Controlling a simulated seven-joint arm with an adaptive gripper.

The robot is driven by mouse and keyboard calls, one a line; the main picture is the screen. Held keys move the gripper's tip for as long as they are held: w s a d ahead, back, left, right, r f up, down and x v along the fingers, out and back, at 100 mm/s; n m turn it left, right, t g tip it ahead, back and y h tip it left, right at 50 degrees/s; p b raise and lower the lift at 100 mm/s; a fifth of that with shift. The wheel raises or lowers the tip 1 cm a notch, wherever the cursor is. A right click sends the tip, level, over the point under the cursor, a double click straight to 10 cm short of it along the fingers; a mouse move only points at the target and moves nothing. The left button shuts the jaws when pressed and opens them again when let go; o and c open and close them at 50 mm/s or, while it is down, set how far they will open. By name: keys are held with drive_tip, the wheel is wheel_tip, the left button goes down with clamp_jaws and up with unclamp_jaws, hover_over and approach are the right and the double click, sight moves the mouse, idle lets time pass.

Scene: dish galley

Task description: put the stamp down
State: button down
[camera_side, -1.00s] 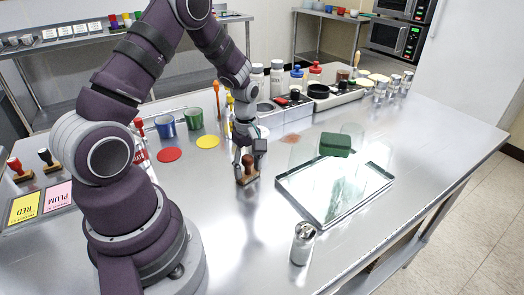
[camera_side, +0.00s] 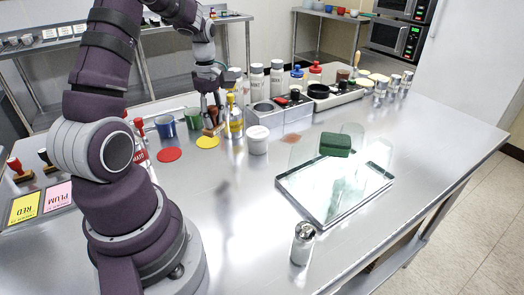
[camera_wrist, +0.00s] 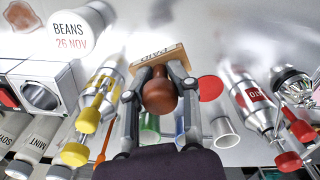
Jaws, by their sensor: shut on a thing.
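The stamp has a round brown wooden handle (camera_wrist: 160,92) and a flat wooden base (camera_wrist: 160,57) with dark lettering in the wrist view. My gripper (camera_side: 212,112) is shut on the stamp's handle, with one finger on each side. In the side view the stamp (camera_side: 213,130) is just behind the yellow disc (camera_side: 207,142), between the green cup (camera_side: 194,118) and the yellow-topped bottle (camera_side: 234,121). I cannot tell whether its base touches the counter. The stamp's underside is hidden.
A red disc (camera_side: 169,155) lies to the left. A blue cup (camera_side: 165,126) and a red-topped bottle (camera_wrist: 248,96) are close by. A white BEANS jar (camera_wrist: 75,30) is near the yellow bottle. The middle of the counter (camera_side: 225,205) is clear.

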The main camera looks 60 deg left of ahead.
sight(185, 155)
drive_tip(key=s+a+n, duration=0.3)
drive_tip(key=s+a, duration=0.3)
drive_tip(key=a, duration=0.1)
drive_tip(key=f, duration=0.9)
drive_tip(key=shift+s+a, duration=0.1)
drive_tip(key=shift+s, duration=0.15)
drive_tip(key=shift+f, duration=0.1)
drive_tip(key=c, duration=0.8)
unclamp_jaws()
drive_tip(key=shift+c, duration=0.2)
